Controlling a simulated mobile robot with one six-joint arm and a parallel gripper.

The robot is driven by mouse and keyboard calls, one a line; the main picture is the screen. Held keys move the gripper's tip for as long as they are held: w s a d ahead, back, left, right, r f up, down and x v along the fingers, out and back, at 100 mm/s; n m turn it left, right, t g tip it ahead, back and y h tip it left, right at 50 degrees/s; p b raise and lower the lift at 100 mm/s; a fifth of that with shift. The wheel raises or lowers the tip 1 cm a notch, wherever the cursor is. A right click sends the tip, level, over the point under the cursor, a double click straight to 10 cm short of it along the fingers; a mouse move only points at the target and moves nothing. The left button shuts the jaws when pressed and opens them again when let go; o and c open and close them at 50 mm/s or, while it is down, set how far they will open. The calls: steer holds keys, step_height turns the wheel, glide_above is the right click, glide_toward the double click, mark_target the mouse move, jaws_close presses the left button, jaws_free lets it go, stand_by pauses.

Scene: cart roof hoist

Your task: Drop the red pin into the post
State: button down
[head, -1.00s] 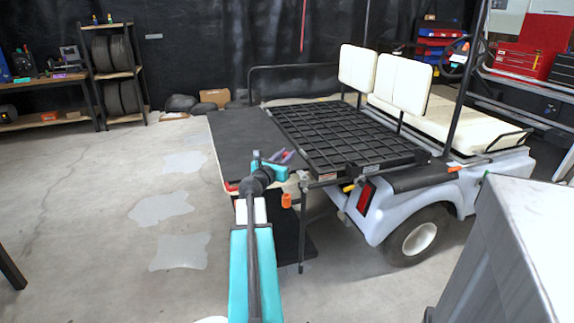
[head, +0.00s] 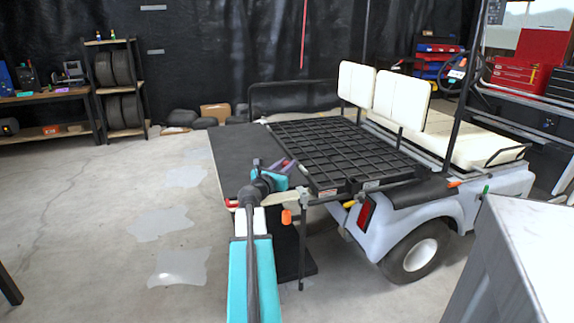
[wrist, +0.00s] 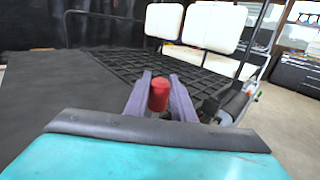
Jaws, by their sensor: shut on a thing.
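The red pin (wrist: 158,95) is upright between the two grey-purple fingers of my gripper (wrist: 162,96) in the wrist view. The fingers are closed on it. A dark upright post (head: 302,245) stands at the cart's rear, just right of and below my gripper. I cannot tell whether this is the task's post, and no opening in it shows. The pin's lower end is hidden in the wrist view.
The cart has a black grid rack (head: 345,155), white seats (head: 401,97) and a rear wheel (head: 415,255). An orange piece (head: 286,217) hangs beside the post. A grey cabinet (head: 515,260) fills the lower right. The floor at left is clear.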

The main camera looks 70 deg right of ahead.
steer(key=s+d+m+g+y, duration=0.3)
steer(key=s+d+m+g, duration=0.1)
steer(key=g, duration=0.4)
steer(key=shift+s+d+m+g, duration=0.35)
steer(key=shift+s+m+g, duration=0.05)
steer(key=shift+s+m, duration=0.55)
steer(key=shift+r+p, duration=0.1)
steer(key=shift+p, duration=0.35)
steer(key=shift+f+b, duration=0.8)
steer(key=shift+f, duration=2.15)
steer(key=shift+p, duration=1.05)
steer(key=shift+f+b, duration=0.3)
steer(key=shift+f, duration=0.9)
stand_by(0.6)
